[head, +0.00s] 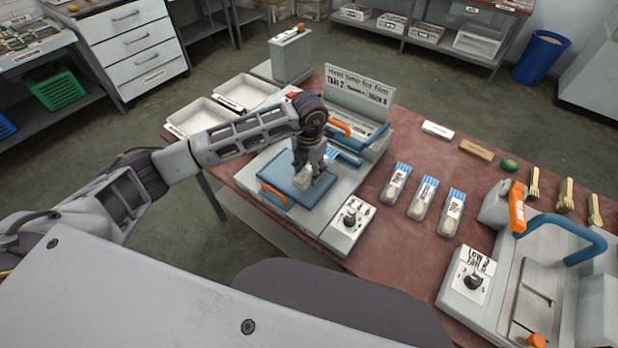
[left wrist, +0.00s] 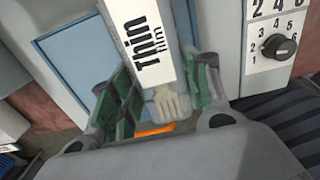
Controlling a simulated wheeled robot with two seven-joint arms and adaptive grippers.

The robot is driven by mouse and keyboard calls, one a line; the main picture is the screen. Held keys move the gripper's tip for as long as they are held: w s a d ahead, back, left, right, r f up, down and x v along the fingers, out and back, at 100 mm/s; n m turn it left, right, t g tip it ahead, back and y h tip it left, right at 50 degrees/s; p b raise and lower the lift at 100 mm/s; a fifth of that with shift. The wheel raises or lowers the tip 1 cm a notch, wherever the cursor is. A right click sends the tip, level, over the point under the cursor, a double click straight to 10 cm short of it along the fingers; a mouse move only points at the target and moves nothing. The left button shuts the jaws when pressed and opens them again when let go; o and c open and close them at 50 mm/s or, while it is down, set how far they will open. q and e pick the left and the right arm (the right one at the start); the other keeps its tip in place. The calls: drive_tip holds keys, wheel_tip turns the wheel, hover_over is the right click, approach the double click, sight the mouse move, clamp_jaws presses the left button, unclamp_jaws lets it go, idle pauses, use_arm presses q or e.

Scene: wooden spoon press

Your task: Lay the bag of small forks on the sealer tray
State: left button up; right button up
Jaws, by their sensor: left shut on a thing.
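My left gripper (head: 306,170) is over the blue sealer tray (head: 272,173) of the left press. It is shut on a clear bag (head: 302,179) with pale fork tines inside. In the left wrist view, the bag's white "Thin film" label (left wrist: 150,45) runs between the green-padded fingers (left wrist: 160,92), with the fork tines (left wrist: 170,104) below it. The blue tray (left wrist: 75,45) lies beneath. The bag is low over the tray; I cannot tell whether it touches. My right gripper is out of view.
A dial panel (head: 349,226) sits right of the tray. An upright heat-time sign (head: 357,95) stands behind. Three bags, one of them here (head: 423,198), lie mid-table. A second press (head: 540,270) with a blue handle stands at right. Two white trays (head: 205,117) are at left.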

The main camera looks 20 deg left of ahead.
use_arm(q)
drive_tip(key=shift+f+p, duration=0.3)
drive_tip(key=shift+f, duration=1.55)
drive_tip(key=shift+f, duration=0.15)
drive_tip(key=o, duration=0.9)
drive_tip(key=shift+o, duration=0.2)
drive_tip(key=shift+r, duration=0.2)
